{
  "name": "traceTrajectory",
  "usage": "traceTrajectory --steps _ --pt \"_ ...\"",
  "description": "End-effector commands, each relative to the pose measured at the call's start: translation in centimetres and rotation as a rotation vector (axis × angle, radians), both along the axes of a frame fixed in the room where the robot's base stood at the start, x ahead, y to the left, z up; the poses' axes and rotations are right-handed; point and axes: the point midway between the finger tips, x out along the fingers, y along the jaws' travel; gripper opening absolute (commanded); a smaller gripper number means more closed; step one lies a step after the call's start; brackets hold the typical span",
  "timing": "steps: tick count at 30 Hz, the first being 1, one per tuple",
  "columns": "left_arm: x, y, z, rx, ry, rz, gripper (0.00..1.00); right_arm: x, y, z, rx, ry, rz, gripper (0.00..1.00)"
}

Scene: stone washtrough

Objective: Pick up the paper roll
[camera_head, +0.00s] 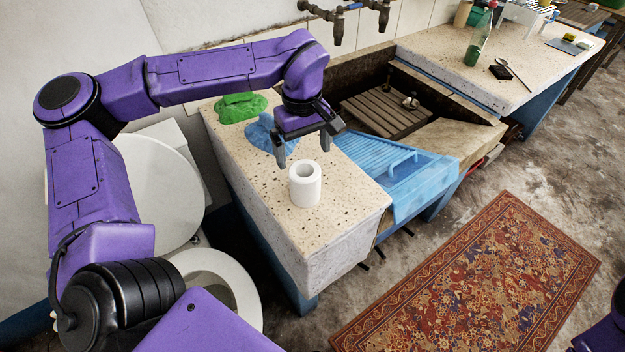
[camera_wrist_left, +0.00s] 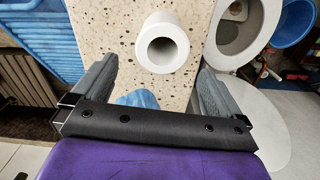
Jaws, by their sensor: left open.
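The white paper roll (camera_head: 305,186) stands upright on the speckled stone counter (camera_head: 345,225), left of the trough. My left gripper (camera_head: 304,158) is above and just behind the roll in the head view, fingers pointing down, open and empty. In the left wrist view the roll (camera_wrist_left: 163,45) shows its open core, lying ahead of the gap between the two grey fingers (camera_wrist_left: 152,88). The fingers do not touch it. My right gripper is not in view.
A green cloth (camera_head: 240,106) and a blue cloth (camera_head: 262,131) lie behind the roll. A blue ribbed board (camera_head: 392,172) leans over the trough to the right. A toilet (camera_head: 220,280) stands left of the counter. A bottle (camera_head: 478,45) stands on the far counter.

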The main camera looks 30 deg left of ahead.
Motion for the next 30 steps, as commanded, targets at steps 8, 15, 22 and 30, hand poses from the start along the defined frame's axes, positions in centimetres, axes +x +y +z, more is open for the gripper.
traceTrajectory --steps 8,15,22,30 --pt "-0.3 0.3 -4.3 0.003 0.003 0.009 1.0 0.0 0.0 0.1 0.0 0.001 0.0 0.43" --pt "-0.3 -0.3 -8.4 0.002 0.004 0.009 1.0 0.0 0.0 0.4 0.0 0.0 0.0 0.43" --pt "-0.2 -0.4 -9.2 0.003 -0.001 0.007 1.0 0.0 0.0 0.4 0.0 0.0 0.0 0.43" --pt "-0.2 -0.4 -9.2 0.003 -0.001 0.006 0.47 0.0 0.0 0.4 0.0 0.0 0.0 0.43"
